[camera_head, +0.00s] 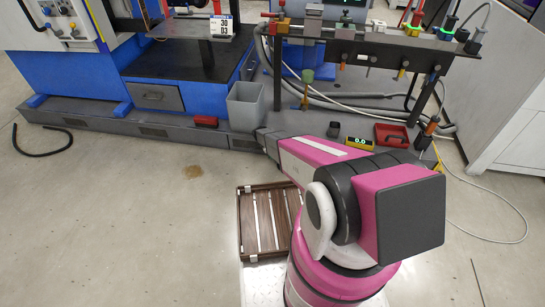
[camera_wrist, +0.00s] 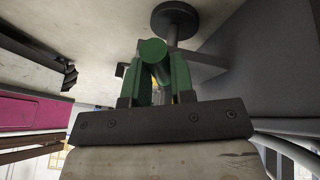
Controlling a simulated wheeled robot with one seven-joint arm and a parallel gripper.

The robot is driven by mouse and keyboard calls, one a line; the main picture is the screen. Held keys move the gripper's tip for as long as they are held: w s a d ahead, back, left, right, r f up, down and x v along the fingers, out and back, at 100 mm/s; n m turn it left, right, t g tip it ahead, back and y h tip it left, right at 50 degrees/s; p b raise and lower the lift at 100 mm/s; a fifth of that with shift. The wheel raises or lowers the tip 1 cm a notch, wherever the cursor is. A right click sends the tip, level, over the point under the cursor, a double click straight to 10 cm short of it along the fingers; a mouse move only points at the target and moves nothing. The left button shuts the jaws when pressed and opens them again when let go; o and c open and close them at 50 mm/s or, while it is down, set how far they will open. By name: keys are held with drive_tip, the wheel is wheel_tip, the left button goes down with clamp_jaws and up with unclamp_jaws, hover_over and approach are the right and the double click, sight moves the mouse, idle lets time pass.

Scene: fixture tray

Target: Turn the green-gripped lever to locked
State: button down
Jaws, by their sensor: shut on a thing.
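In the wrist view, the lever's green cylindrical grip (camera_wrist: 153,50) stands end-on between the fingers of my gripper (camera_wrist: 162,74). My gripper is shut on it, and the fingers and grip overlap closely. A dark round disc on a short post (camera_wrist: 175,18) and a grey plate show just beyond the grip. The lever's pivot and its locked mark are not clear, so I cannot tell its angle. In the head view, my pink and dark arm covers the gripper and the place where it holds.
A dark rack (camera_head: 375,48) with several coloured handles stands at the back right. A grey bin (camera_head: 245,105) stands left of it. A slatted brown crate (camera_head: 262,222) is on the floor.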

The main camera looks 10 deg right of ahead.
drive_tip(key=shift+w+m, duration=0.2)
drive_tip(key=shift+m, duration=0.1)
drive_tip(key=c, duration=1)
unclamp_jaws()
drive_tip(key=shift+o, duration=0.2)
drive_tip(key=shift+r, duration=0.15)
drive_tip(key=v, duration=1)
drive_tip(key=shift+w+a+r, duration=0.15)
drive_tip(key=shift+w+r, duration=0.05)
drive_tip(key=shift+r, duration=0.05)
